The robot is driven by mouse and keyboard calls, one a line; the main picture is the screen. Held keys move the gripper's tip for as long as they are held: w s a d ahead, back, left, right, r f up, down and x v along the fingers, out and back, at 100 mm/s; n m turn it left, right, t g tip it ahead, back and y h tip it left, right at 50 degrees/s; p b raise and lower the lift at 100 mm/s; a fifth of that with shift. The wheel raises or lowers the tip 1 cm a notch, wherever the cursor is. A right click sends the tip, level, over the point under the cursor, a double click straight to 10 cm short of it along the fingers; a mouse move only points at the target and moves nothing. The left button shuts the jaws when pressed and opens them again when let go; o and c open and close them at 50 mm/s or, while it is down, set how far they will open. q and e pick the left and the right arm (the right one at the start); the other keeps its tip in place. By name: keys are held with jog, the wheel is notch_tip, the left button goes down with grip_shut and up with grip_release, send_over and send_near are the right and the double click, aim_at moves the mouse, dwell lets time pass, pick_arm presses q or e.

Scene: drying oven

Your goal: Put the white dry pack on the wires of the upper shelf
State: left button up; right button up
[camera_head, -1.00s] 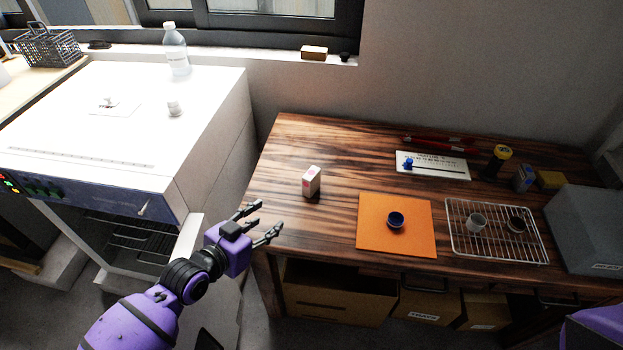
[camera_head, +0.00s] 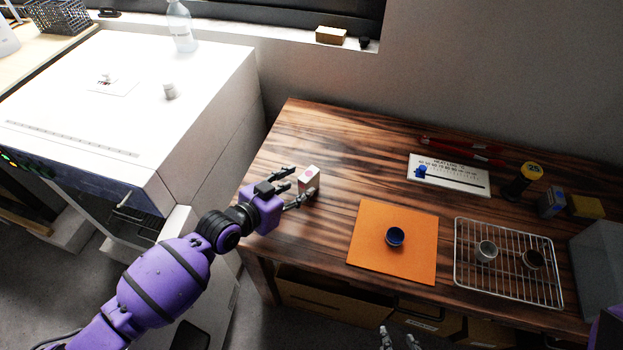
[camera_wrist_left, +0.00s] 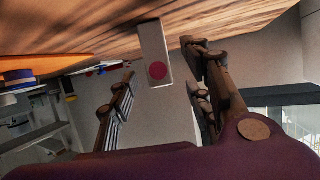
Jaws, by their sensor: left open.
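The white dry pack (camera_head: 309,178), a small white box with a pink-red mark, stands upright on the wooden table near its left end. My left gripper (camera_head: 303,187) is open, its fingertips reaching the pack in the head view. In the left wrist view the pack (camera_wrist_left: 154,55) shows between the two spread fingers, its red dot facing me; I cannot tell whether they touch it. The wire shelf (camera_head: 132,222) shows partly inside the open white oven (camera_head: 200,120) at left; my arm and the oven top hide much of it. My right gripper (camera_head: 399,340) shows at the bottom edge, fingers apart.
An orange mat (camera_head: 370,250) with a dark blue cup lies right of the pack. A wire rack (camera_head: 500,295) with two small cups lies farther right. The oven door (camera_head: 190,270) stands open between oven and table. The wood around the pack is clear.

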aim_at(309, 180)
pick_arm(q)
jog(key=x, duration=0.6)
jog(key=shift+s+f, duration=0.2)
jog(key=c, duration=1.1)
grip_shut()
jog(key=shift+r, duration=0.15)
